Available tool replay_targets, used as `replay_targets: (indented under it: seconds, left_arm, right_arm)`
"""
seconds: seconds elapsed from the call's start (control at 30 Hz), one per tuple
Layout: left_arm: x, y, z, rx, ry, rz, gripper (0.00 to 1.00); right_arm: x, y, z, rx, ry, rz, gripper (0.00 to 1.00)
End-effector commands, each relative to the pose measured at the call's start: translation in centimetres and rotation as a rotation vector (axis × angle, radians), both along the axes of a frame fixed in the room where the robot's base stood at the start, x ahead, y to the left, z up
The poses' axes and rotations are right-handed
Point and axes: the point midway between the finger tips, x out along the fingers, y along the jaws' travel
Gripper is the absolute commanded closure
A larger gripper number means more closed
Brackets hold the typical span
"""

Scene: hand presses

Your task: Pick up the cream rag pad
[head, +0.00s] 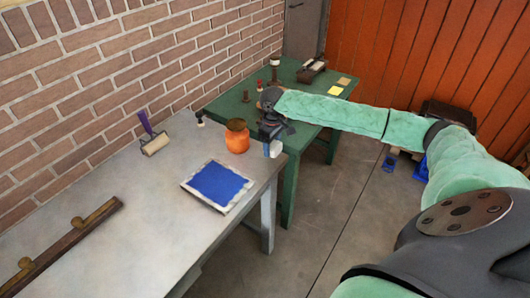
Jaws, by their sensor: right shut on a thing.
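My right gripper (271,136) is at the near left edge of the green table, just past the far right corner of the grey table. It points down and is shut on a small pale piece, the cream rag pad (273,149), which shows just below the fingers. Its finer shape is too small to tell, and the fingers partly hide it. My left gripper is not in view.
An orange jar (237,137), a blue inked slab (219,186) and a roller with a purple handle (153,139) are on the grey table (130,220). The green table (235,105) bears a yellow pad (335,90), a tan pad (344,81) and a small press (312,69).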

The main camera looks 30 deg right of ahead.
Motion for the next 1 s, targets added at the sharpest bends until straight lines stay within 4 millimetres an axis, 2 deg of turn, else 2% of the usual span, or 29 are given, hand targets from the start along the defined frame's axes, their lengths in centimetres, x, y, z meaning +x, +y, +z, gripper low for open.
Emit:
replay_targets:
  seconds: [0.2, 0.4, 0.63, 0.97, 1.0]
  left_arm:
    - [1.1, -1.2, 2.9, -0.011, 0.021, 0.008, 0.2]
    - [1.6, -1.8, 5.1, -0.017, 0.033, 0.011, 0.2]
    - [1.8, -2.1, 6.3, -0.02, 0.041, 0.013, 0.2]
    - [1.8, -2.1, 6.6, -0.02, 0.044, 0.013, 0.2]
    - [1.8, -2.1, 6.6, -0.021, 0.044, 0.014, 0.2]
  right_arm:
    - [-4.0, -1.2, 2.2, -0.003, -0.001, 0.001, 0.68]
    - [-6.3, -1.9, 3.8, -0.001, 0.0, 0.0, 0.68]
    - [-7.6, -2.2, 4.8, 0.0, -0.001, 0.0, 0.68]
    - [-7.8, -2.2, 4.9, 0.0, -0.001, 0.0, 0.68]
    - [-7.8, -2.2, 4.9, 0.0, -0.001, 0.0, 0.48]
